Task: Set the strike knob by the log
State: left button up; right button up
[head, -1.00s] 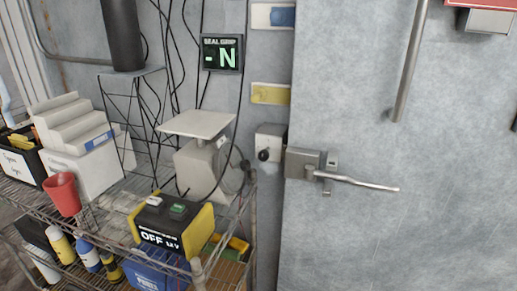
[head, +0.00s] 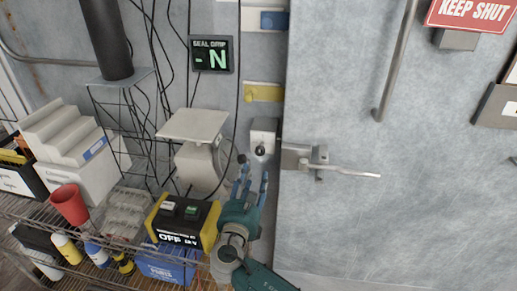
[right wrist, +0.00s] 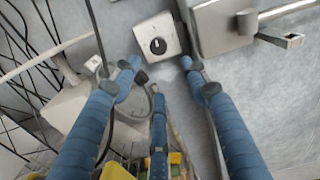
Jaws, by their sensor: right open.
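The strike knob (head: 260,151) is a small black knob on a pale box (head: 263,135) beside the door latch. In the right wrist view the round black knob (right wrist: 157,46) sits on its pale plate, with a light mark across it. My right gripper (head: 253,174) is open, its blue fingers pointing up just below the knob. In the right wrist view the fingertips (right wrist: 158,66) are spread below and to either side of the knob, apparently not touching it. I cannot identify the log for certain; a dark-framed panel (head: 487,106) is cut off at the right edge.
The door latch (head: 298,157) and its lever (head: 350,171) stick out right of the knob. Left are a scale (head: 193,125), a yellow-black box (head: 182,221) and a wire shelf. Dark cables hang nearby.

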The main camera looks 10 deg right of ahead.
aim_at(259, 153)
jog(key=x, duration=0.3)
jog(key=r+p+x, duration=0.1)
jog(key=x, duration=0.2)
jog(key=p+x, duration=0.1)
jog(key=x, duration=0.2)
jog(key=shift+w+d+r, duration=0.15)
jog(key=shift+w, duration=0.25)
jog(key=shift+w+d, duration=0.25)
jog(key=shift+w, duration=0.2)
pick_arm(q)
jog(key=shift+a+r, duration=0.2)
jog(key=shift+r, duration=1.05)
pick_arm(e)
grip_shut()
